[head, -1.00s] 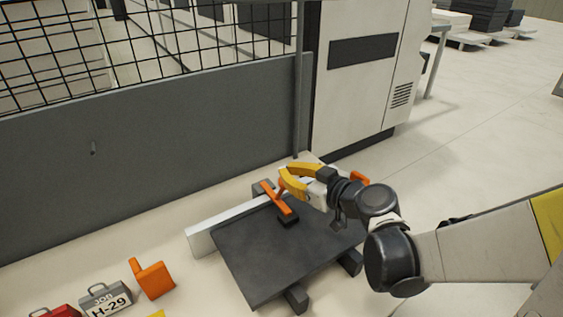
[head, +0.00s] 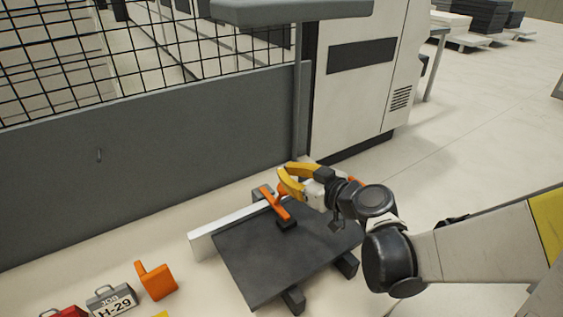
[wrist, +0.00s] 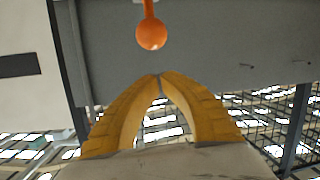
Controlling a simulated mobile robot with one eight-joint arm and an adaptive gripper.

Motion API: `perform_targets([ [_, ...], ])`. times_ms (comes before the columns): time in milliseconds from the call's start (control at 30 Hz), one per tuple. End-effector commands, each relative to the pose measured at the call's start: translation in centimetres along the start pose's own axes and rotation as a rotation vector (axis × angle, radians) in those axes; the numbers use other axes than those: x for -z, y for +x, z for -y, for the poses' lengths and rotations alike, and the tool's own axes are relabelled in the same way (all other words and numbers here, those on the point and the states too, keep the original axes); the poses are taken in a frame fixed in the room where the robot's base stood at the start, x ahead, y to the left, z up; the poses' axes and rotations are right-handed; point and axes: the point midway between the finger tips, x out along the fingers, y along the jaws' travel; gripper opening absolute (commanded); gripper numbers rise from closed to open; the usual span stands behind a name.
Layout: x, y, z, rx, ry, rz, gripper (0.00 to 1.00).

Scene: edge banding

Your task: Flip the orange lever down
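An orange lever (head: 273,203) stands tilted on a small black base at the far edge of a dark board (head: 265,258). My gripper (head: 283,183) has yellow fingers and hangs just right of the lever's upper end. Whether they touch cannot be told from the head view. In the wrist view the gripper's fingertips (wrist: 160,76) meet with nothing between them. An orange ball-ended rod (wrist: 151,33) shows beyond the tips, apart from them in the picture; I cannot tell for sure that it is the same lever.
A white rail (head: 222,232) runs along the board's far side. An orange block (head: 158,281), a grey H-29 case (head: 112,300) and a red case (head: 62,312) sit at lower left. A grey wall with mesh (head: 150,185) and a white machine (head: 352,90) stand behind.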

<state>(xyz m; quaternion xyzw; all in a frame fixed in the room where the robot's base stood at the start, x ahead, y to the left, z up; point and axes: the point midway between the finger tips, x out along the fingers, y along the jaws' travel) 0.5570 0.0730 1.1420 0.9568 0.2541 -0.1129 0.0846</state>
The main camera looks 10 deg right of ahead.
Motion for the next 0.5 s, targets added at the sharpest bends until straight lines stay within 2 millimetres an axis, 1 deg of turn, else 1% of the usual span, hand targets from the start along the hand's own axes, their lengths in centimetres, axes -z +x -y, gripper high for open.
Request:
perform_targets([
  [33,-0.9,-1.1,-0.1,-0.005,0.001,0.001,0.00],
  [200,-3.0,-4.1,0.1,-0.005,0.002,0.001,0.00],
  [333,-4.1,-5.7,0.3,-0.004,0.001,0.000,0.00],
  [500,-4.7,-6.7,0.4,-0.002,0.001,0.000,0.00],
])
